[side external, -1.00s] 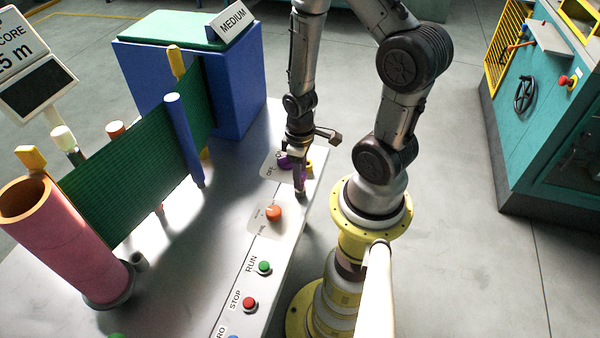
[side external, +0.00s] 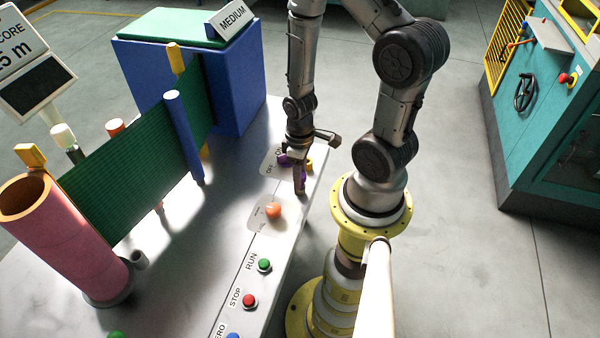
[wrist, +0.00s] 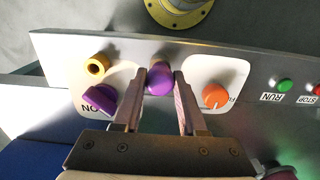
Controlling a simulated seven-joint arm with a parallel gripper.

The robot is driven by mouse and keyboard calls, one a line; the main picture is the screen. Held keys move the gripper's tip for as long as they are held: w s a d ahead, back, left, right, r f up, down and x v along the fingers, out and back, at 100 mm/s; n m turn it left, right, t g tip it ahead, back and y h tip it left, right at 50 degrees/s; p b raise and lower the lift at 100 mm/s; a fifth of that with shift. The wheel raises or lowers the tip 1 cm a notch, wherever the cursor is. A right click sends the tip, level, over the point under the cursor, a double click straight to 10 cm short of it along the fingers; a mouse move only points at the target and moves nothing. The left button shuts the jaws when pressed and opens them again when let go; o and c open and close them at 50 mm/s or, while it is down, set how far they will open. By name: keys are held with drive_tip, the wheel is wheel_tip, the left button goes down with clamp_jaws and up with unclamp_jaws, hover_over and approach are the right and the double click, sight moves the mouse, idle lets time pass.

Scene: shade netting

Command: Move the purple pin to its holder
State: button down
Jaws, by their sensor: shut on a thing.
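The purple pin (wrist: 159,79) shows its rounded end between my fingers in the wrist view. My gripper (wrist: 161,74) is shut on it, just above the console's front strip. In the side view my gripper (side external: 300,188) is low over the far part of that strip, and the pin is mostly hidden behind the fingers. A yellow ring-like socket (wrist: 97,65) stands to the left of the pin in the wrist view, apart from my fingers. It looks like a holder. I cannot tell whether the pin's lower end touches the console.
A purple knob (wrist: 100,97) sits beside my left finger, and an orange knob (wrist: 215,95) to the right. Green (side external: 264,265) and red (side external: 249,302) buttons line the strip. A pink roll (side external: 62,240), green netting (side external: 130,175) and blue post (side external: 184,138) stand on the table.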

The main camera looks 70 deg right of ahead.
drive_tip(key=shift+f, duration=0.1)
drive_tip(key=shift+c, duration=1.9)
unclamp_jaws()
wheel_tip(320, 180, up, 14)
drive_tip(key=shift+f, duration=0.1)
